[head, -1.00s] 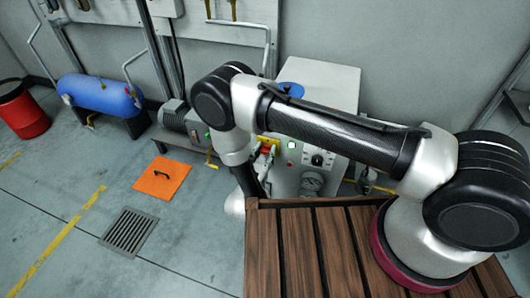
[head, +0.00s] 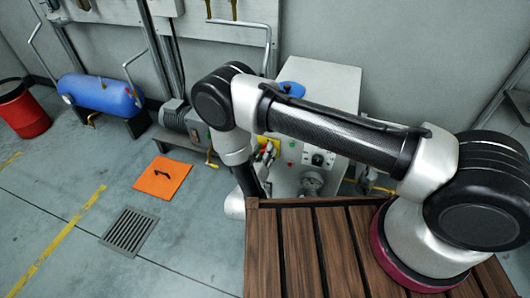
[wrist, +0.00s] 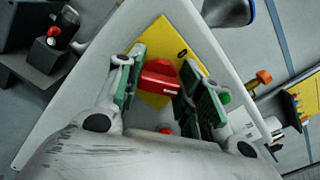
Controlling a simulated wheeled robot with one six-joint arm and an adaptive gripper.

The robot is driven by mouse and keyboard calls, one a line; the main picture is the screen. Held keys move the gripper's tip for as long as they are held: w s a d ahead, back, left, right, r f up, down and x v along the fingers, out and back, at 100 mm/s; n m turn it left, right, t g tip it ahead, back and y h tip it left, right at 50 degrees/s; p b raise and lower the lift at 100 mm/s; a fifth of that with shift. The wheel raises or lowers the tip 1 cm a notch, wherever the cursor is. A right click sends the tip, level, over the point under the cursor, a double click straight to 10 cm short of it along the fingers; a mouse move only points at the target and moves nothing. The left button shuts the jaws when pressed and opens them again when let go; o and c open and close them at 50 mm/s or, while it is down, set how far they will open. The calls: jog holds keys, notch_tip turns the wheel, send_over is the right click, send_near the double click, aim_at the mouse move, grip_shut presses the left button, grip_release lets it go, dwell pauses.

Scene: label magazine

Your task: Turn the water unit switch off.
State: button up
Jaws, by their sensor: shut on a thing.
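The water unit (head: 335,88) is a pale cabinet with a sloped control panel. Its red switch handle (wrist: 160,75) sits on a yellow plate (wrist: 150,98) in the wrist view. My gripper (wrist: 166,72) is shut on the red handle, with green-padded fingers on either side of it. In the head view my gripper (head: 266,152) is at the panel's left side, where my arm partly hides it; the yellow plate also shows there (head: 262,141). A green lamp (head: 291,144) on the panel looks dim.
A black knob (head: 317,159) and a round gauge (head: 311,183) are on the panel right of my gripper. A grey motor (head: 180,118) stands to the left, near a blue tank (head: 100,95). An orange floor plate (head: 162,179) and a grate (head: 129,231) lie on open floor.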

jog(key=n, duration=0.6)
jog(key=shift+a+f, duration=0.1)
jog(key=n, duration=0.5)
jog(key=shift+f+n, duration=0.1)
jog(key=shift+n, duration=0.3)
jog(key=o, duration=1)
